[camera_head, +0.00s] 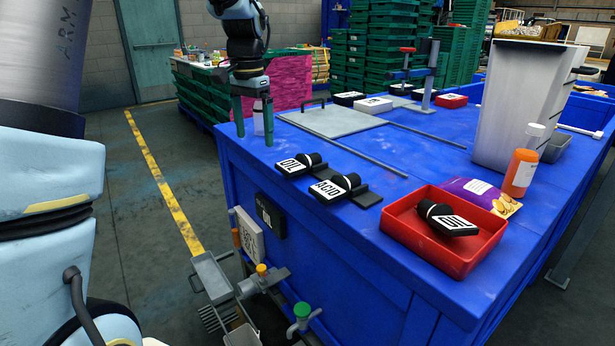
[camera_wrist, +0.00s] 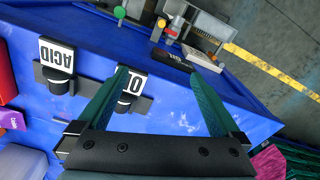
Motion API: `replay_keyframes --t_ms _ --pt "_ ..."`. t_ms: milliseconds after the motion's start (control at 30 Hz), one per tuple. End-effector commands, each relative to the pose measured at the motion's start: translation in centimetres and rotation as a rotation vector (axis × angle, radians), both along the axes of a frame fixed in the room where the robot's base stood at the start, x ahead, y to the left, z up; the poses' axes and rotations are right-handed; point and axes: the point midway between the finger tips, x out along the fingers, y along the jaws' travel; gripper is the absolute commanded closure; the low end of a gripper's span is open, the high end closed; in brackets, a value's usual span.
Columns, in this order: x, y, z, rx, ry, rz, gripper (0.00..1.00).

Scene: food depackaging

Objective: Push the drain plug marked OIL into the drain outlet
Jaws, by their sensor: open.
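The black drain plug marked OIL (camera_head: 293,165) lies on the blue bench top near its front edge, on a dark holder. It also shows in the wrist view (camera_wrist: 133,83), partly hidden by my left finger. My gripper (camera_head: 254,136) is open and empty, pointing down over the bench corner, left of the OIL plug and apart from it. Its spread green fingers also show in the wrist view (camera_wrist: 155,78). A pipe fitting with a yellow cap (camera_head: 262,270) and a green-topped valve (camera_head: 302,311) stand low beside the bench. I cannot tell which opening is the drain outlet.
A plug marked ACID (camera_head: 335,187) sits right beside the OIL plug. Another labelled plug (camera_head: 448,219) lies in a red tray (camera_head: 405,222). A grey plate (camera_head: 325,118) lies behind. An orange bottle (camera_head: 520,173) and a tall grey container (camera_head: 510,105) stand at right.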

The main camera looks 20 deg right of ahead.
Motion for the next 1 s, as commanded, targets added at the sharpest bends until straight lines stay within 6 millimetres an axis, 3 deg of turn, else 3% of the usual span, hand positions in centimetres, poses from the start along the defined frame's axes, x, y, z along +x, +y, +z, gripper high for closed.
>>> replay_keyframes --t_ms 33,100,200,300,1000 --pt "0.0 -2.9 -0.5 0.004 0.003 -0.082 0.0" --pt "-0.2 -5.7 -0.1 0.012 0.011 -0.172 0.0" --pt "-0.7 -8.3 0.4 0.019 0.019 -0.261 0.0" --pt "-1.0 -9.6 0.7 0.023 0.024 -0.305 0.0" --pt "-1.6 -9.9 -6.9 0.025 0.029 -0.313 0.0"
